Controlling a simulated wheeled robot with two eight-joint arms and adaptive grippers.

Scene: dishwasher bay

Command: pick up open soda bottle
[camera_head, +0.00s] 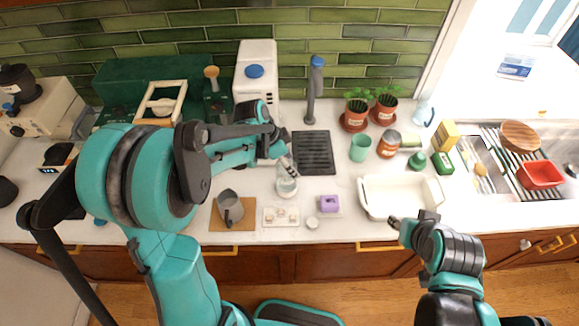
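A clear, pale bottle-like thing (286,186), probably the soda bottle, stands on the counter left of centre. Its top is partly hidden by my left gripper (288,160), which reaches in from the upper left and points down at it. The fingers overlap the top of the bottle in the picture; I cannot tell whether they touch or grip it. My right gripper (397,222) is at the counter's front edge, by the lower edge of a white tray; its finger opening is too small to read.
The white tray (372,205) lies right of centre. A dark mug (230,207), a small tray with cups (268,216) and a purple item (329,203) stand near the bottle. A dark drain grate (312,152), green cup (360,148) and potted plants (355,115) are behind.

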